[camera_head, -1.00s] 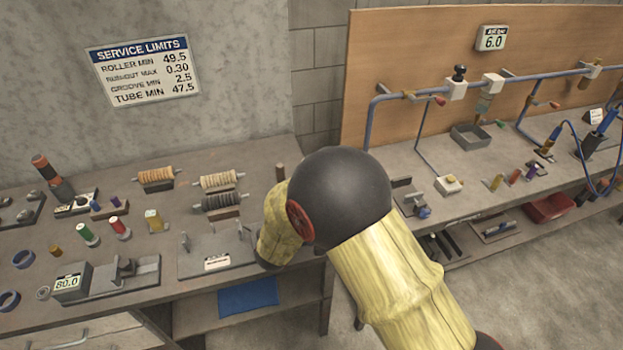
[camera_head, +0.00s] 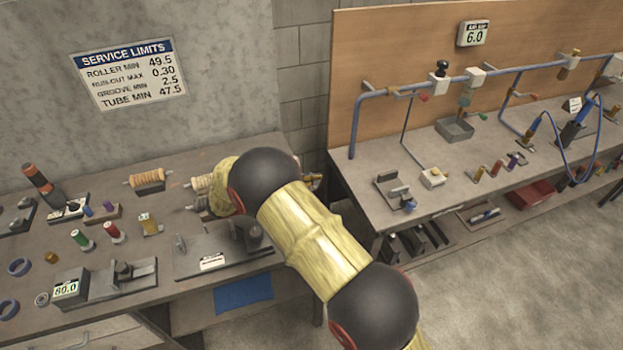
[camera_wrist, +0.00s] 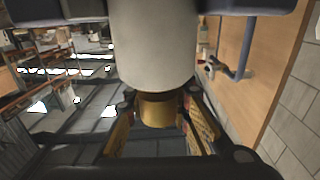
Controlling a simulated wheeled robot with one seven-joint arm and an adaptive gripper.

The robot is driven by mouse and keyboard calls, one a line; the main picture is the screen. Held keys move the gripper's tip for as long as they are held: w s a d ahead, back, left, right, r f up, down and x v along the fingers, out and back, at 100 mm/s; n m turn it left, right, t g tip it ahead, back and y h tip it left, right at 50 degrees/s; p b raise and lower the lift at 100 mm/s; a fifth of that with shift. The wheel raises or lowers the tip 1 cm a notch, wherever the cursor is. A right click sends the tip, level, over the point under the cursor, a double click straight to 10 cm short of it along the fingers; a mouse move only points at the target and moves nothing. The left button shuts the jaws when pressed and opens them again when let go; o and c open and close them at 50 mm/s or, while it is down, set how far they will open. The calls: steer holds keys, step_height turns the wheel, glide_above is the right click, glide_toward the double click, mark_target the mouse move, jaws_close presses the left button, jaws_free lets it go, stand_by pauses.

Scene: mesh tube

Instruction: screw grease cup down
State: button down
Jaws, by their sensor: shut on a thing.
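In the wrist view my gripper (camera_wrist: 162,124) has its yellow fingers on both sides of a short brass-coloured cylinder (camera_wrist: 158,108) and is shut on it. A wide pale grey cylinder (camera_wrist: 152,45) meets its upper side in the picture and fills the top middle. The brass piece may be the grease cup; I cannot tell for sure, nor whether it touches a thread. In the head view my arm hides the gripper, over the far right part of the left bench (camera_head: 120,308).
Pale and orange ribbed rollers (camera_head: 147,180) lie behind a dark fixture plate (camera_head: 215,258). A gauge block reading 80.0 (camera_head: 66,289) stands at the front left. The right bench (camera_head: 465,185) carries a blue pipe (camera_head: 520,68) along a wooden board. A gap separates the benches.

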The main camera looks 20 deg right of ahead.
steer(key=m+g+p, duration=0.1)
steer(key=g+p, duration=0.1)
steer(key=p, duration=0.1)
steer(key=s+m+g+y+p, duration=0.1)
steer(key=m+g+p, duration=0.1)
steer(key=p, duration=0.2)
steer(key=m+g+p, duration=0.1)
steer(key=g+p, duration=0.1)
steer(key=p, duration=0.1)
steer(key=shift+s+a+r+g+y+p, duration=0.2)
steer(key=shift+s+g+y+p, duration=0.15)
steer(key=shift+g+y, duration=0.05)
steer(key=shift+m+p, duration=0.4)
steer(key=shift+p, duration=0.15)
steer(key=shift+s+a+f+m+g+y+p, duration=0.1)
steer(key=shift+s+f+m+g+y+p, duration=0.15)
steer(key=shift+g+p, duration=0.75)
steer(key=c, duration=1.6)
jaws_free()
steer(key=shift+w+t+p, duration=0.1)
steer(key=shift+t+p, duration=0.25)
steer(key=shift+t, duration=0.05)
steer(key=shift+o, duration=0.2)
steer(key=b, duration=0.4)
steer(key=shift+w+f+t, duration=0.1)
steer(key=shift+f+t, duration=0.1)
steer(key=shift+t, duration=0.2)
